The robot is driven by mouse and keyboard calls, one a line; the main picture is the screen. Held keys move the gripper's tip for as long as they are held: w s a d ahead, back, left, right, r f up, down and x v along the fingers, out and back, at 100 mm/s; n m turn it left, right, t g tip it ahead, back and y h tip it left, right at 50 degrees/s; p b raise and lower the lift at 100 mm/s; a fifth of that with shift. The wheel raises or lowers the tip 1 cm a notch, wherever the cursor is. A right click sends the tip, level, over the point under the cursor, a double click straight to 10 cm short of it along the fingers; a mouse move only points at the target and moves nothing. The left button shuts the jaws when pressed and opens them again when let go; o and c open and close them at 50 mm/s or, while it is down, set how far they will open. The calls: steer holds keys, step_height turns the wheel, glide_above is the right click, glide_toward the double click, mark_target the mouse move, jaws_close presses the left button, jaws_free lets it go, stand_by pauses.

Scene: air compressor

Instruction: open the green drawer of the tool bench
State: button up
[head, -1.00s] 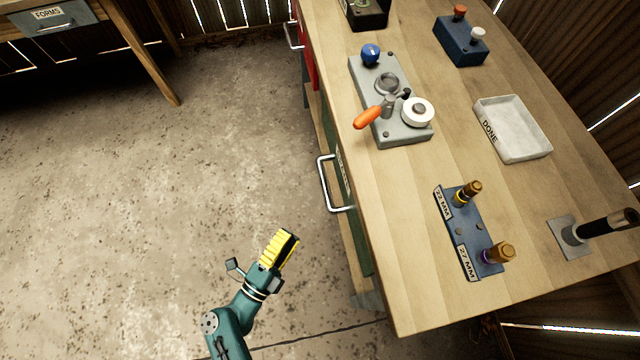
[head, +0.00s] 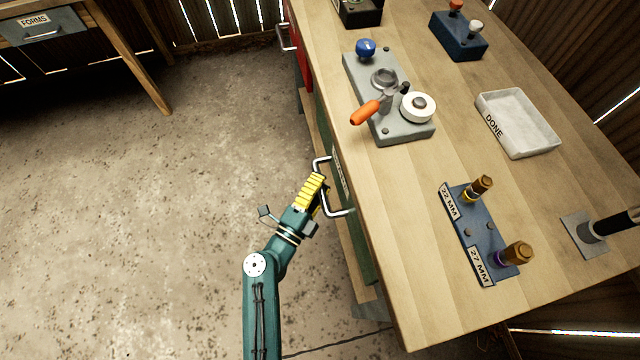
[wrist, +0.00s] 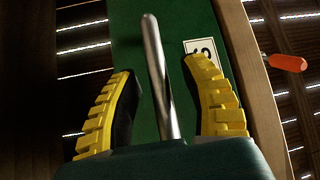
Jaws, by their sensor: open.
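The green drawer (wrist: 128,42) is in the side of the wooden tool bench (head: 400,250). In the head view only a narrow strip of its front shows below the bench top. Its metal bar handle (head: 340,212) sticks out from the front, and it also shows in the wrist view (wrist: 158,75). My gripper (head: 318,192), with yellow ribbed fingers, is at the handle. In the wrist view my gripper (wrist: 165,95) is open, with one finger on each side of the bar and gaps between. The drawer looks shut.
A red drawer (head: 304,65) with its own handle is farther along the bench. On top are a grey fixture with an orange lever (head: 366,112), a DONE tray (head: 518,125) and a blue socket holder (head: 478,235). The floor left of the bench is clear.

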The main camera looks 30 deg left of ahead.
jaws_close()
steer(key=shift+s, duration=0.1)
steer(key=shift+a, duration=0.1)
stand_by(0.3)
